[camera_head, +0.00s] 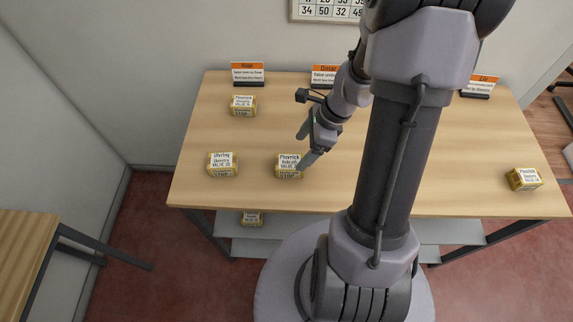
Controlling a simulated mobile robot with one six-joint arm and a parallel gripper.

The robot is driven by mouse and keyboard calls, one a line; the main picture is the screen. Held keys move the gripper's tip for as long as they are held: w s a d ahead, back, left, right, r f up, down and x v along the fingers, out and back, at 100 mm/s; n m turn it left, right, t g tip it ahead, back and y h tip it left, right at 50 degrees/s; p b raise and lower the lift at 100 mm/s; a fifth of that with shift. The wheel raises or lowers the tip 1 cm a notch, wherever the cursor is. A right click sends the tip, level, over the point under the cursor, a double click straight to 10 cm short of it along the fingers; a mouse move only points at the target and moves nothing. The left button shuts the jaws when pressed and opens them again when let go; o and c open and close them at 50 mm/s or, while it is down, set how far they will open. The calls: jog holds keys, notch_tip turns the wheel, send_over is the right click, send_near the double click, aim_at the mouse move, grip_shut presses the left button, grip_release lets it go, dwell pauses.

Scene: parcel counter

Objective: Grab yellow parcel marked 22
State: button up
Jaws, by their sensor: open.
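A yellow parcel (288,168) with a white label stands near the table's front edge. Its label seems to read "VALUE 2" with a further digit hidden or too small to read, so I cannot confirm it is marked 22. My gripper (305,146) is open, with one finger close to this parcel's upper right corner. I cannot tell whether they touch. Another yellow parcel (222,165) stands to its left, and its value is hard to read. A third yellow parcel (243,105) stands farther back, and another yellow parcel (524,179) is at the far right.
Orange-topped name signs (248,74) stand along the back of the wooden table (235,195). A yellow parcel (252,218) lies on the shelf (285,246) below. My arm hides the table's middle right. The table is clear between the left parcels.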

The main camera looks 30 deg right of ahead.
aim_at(291, 162)
jog(key=b+x, duration=0.3)
jog(key=x, duration=0.5)
jog(key=shift+a+f+b, duration=0.15)
jog(key=shift+a+b, duration=0.1)
jog(key=shift+b, duration=0.05)
jog(key=shift+c, duration=0.9)
jog(key=c, duration=1.4)
